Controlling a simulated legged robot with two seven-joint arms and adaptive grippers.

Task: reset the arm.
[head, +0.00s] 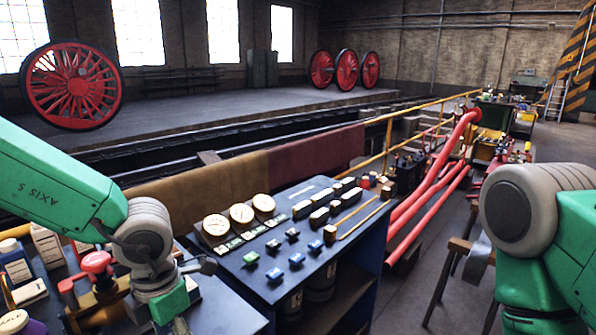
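My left arm (70,185), green with a grey joint, reaches in from the left over a cluttered bench and bends down out of the bottom edge. Its gripper fingers do not show. My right arm (535,225), also green with a grey joint, stands at the right edge and runs down out of the picture. Its gripper is out of view too. No object shows as held by either arm.
A dark blue console (285,278) with dials and switches stands in the centre. A red fixture (97,262) and several small containers lie near my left arm. Thick red pipes (435,175) and a yellow railing (388,150) run behind the console. Grey floor shows at right.

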